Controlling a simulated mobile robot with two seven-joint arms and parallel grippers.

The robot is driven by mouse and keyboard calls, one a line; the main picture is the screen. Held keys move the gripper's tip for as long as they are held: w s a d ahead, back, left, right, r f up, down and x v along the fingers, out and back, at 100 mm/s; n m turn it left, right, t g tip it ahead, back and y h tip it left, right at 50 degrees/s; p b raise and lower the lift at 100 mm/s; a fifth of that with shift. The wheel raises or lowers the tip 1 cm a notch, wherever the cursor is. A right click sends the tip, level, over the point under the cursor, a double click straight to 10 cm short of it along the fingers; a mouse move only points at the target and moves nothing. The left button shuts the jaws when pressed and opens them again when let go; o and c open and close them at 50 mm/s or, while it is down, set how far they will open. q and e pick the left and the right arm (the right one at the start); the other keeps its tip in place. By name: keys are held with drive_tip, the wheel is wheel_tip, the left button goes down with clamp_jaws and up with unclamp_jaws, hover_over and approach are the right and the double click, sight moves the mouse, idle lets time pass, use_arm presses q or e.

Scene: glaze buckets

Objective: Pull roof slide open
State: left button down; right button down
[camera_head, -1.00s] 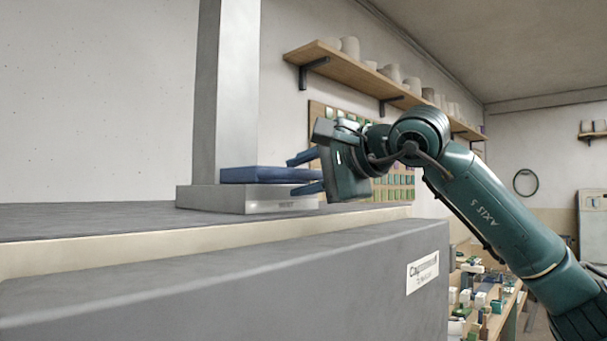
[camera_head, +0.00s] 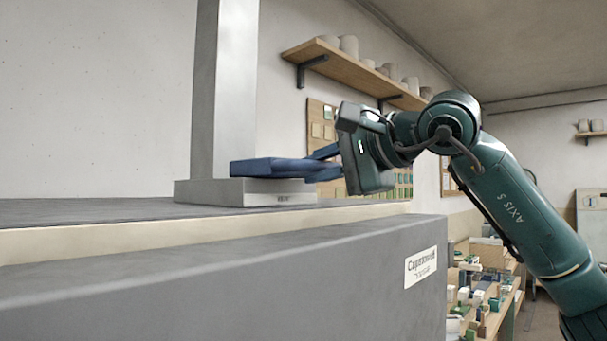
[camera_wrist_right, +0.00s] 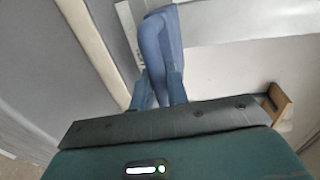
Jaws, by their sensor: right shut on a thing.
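The roof slide is a flat blue plate (camera_head: 265,168) lying across the top of a grey block (camera_head: 225,192) at the foot of a grey upright column (camera_head: 225,90). Its right end sticks out past the column toward my right gripper (camera_head: 318,166). The gripper comes in from the right and is shut on that end of the plate. In the right wrist view the blue plate (camera_wrist_right: 165,35) runs up from between the two blue fingers (camera_wrist_right: 158,82). The fingers hide part of its gripped end. My left gripper is not in view.
The block stands on a broad dark grey roof top (camera_head: 100,212) with a pale edge below it. A grey hood front with a label (camera_head: 421,266) is nearest. A wall shelf with pots (camera_head: 350,70) is behind. A cluttered bench (camera_head: 480,290) stands at lower right.

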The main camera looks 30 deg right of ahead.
drive_tip(key=shift+f+v, duration=0.2)
drive_tip(key=shift+v, duration=0.9)
drive_tip(key=c, duration=1.4)
unclamp_jaws()
drive_tip(key=shift+c, duration=0.2)
drive_tip(key=b+v, duration=0.1)
drive_tip(key=v, duration=1.2)
